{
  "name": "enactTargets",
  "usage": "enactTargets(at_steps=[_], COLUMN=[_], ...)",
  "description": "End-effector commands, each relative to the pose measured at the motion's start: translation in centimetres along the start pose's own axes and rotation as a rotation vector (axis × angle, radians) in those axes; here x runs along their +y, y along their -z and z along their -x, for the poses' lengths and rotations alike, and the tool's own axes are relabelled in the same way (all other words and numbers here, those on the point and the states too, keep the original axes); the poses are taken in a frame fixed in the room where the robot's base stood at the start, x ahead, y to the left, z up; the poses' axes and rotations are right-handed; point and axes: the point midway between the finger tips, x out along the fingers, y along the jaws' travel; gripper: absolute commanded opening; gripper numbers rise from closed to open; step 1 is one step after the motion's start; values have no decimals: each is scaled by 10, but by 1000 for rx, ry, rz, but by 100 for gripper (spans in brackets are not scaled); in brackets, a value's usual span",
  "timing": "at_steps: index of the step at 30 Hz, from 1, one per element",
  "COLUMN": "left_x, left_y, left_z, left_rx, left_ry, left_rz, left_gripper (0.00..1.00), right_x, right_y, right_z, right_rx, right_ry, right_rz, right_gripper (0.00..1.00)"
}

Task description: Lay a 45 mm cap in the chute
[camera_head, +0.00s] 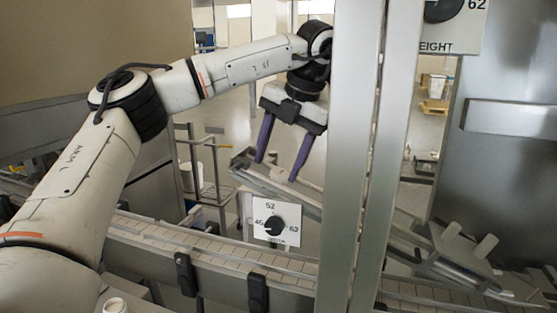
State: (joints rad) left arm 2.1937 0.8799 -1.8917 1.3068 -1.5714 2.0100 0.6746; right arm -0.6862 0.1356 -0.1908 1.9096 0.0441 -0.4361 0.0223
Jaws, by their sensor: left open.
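My left gripper (277,170) has two purple fingers pointing down and spread apart, with nothing seen between them. Its fingertips are over the upper end of a sloping metal channel (310,205), which looks like the chute; I cannot tell whether they touch it. The channel runs down to the right and passes behind an upright metal post. No cap can be made out clearly. A small white round item (115,305) at the bottom left edge is cut off, and I cannot tell what it is. My right gripper is not in view.
The wide metal post (350,150) stands right of my left gripper and hides part of the channel. A conveyor (215,250) with rails crosses the front. A dial plate (275,222) marked 45, 52 and 62 hangs below the channel. Another dial plate (455,25) is at top right.

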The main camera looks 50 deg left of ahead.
Motion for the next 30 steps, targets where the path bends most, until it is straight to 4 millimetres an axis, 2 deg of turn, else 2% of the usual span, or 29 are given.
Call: enactTargets(at_steps=[5,12,16,21,30], left_x=[0,0,0,0,0], left_y=[-1,0,0,0,0], left_z=[26,74,91,100,101], left_rx=[-7,-6,-3,-1,-1], left_ry=[-1,-2,-1,0,1], left_rz=[2,3,2,1,0], left_gripper=[55,55,55,55,55], right_x=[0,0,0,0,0], right_y=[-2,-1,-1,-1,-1], right_z=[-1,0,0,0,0], right_rx=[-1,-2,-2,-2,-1], right_ry=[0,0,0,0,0], right_rz=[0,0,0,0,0], right_gripper=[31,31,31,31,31])
